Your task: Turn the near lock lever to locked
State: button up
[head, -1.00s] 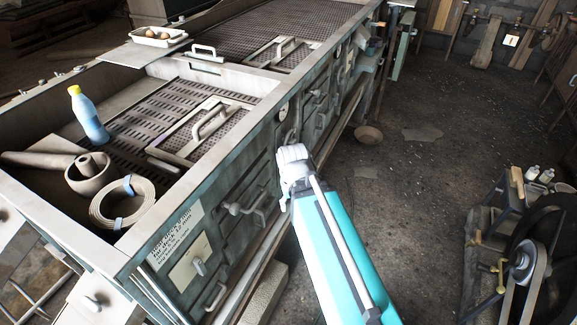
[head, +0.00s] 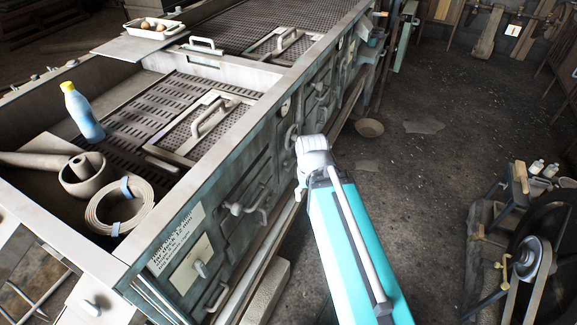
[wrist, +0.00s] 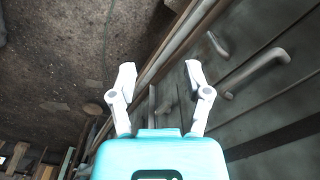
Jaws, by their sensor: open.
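The dark green front of the long metal unit (head: 228,178) carries several levers and handles. A small lever (head: 200,268) sits on a pale plate near the printed label. Another lever (head: 235,208) is farther along, beside a bar handle (head: 262,214). I cannot tell which is the near lock lever. In the wrist view, my gripper (wrist: 160,80) is open and empty, its two white fingers apart. A small lever (wrist: 217,45) and a bar handle (wrist: 255,72) lie right of the fingers, with no visible contact.
A blue bottle (head: 84,114), a coiled strap (head: 120,205) and a tray of eggs (head: 154,29) stand on top of the unit. A bowl (head: 369,128) lies on the floor. A belt-driven machine (head: 530,260) stands at right. The floor between is mostly clear.

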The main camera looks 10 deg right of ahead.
jog(key=w+f+m+t+y+b, duration=0.1)
jog(key=w+f+y+b, duration=0.4)
jog(key=f+b, duration=0.45)
jog(key=m+t+y+b, duration=0.6)
jog(key=t+y+b, duration=0.35)
jog(key=b, duration=1.65)
send_near(292, 165)
jog(key=v, duration=0.3)
jog(key=shift+w+f, duration=0.15)
jog(key=shift+w, duration=0.05)
jog(key=shift+a, duration=0.15)
jog(key=x, duration=1.3)
jog(key=shift+w+a, duration=0.2)
jog(key=shift+w, duration=0.1)
grip_shut()
